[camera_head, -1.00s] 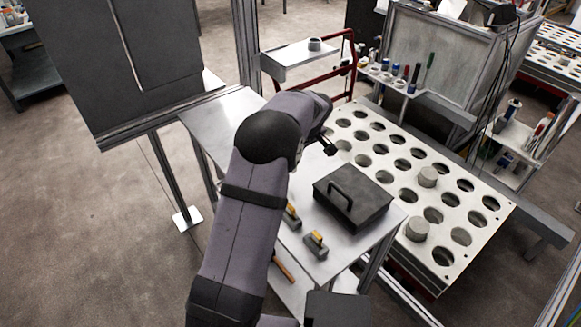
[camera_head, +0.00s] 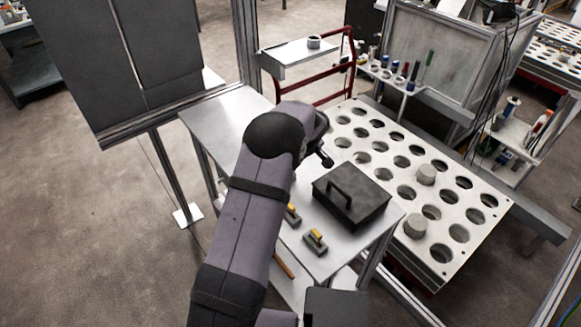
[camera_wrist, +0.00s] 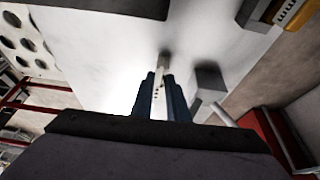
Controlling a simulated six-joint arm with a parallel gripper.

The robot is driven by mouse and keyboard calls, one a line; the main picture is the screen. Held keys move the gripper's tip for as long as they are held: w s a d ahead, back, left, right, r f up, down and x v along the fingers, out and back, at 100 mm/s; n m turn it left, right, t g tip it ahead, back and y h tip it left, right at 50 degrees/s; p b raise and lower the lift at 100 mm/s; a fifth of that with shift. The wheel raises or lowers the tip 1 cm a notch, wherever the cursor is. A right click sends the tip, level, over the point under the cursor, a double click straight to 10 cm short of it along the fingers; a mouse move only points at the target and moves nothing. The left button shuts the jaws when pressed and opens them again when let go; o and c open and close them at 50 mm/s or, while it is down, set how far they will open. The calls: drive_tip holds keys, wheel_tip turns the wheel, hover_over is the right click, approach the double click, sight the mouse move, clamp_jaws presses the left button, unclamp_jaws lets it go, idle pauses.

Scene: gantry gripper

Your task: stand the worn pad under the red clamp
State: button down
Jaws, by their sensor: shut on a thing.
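My gripper (camera_wrist: 160,95) shows in the wrist view with its two dark fingers shut on a thin pale piece with small dark dots (camera_wrist: 158,82), apparently the worn pad. It is mostly hidden between the fingers. In the head view my gripper (camera_head: 325,159) is small and dark, above the metal table just left of the black box; the held piece cannot be made out there. A grey block (camera_wrist: 210,78) is right of the fingers in the wrist view. I cannot make out a red clamp for certain; a red-sided thing (camera_wrist: 265,130) shows at the lower right there.
A black box with a handle (camera_head: 350,195) stands on the metal table (camera_head: 215,115). Two yellow-topped grey blocks (camera_head: 292,214) (camera_head: 315,241) sit near its front edge. A white plate with round holes (camera_head: 385,135) lies to the right. The table's far left part is clear.

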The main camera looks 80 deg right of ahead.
drive_tip(key=shift+f, duration=0.2)
drive_tip(key=c, duration=1.7)
unclamp_jaws()
drive_tip(key=shift+r, duration=0.1)
drive_tip(key=shift+r, duration=0.25)
drive_tip(key=b+v, duration=0.4)
drive_tip(key=v, duration=0.8)
drive_tip(key=shift+a+f, duration=0.1)
drive_tip(key=shift+w, duration=0.1)
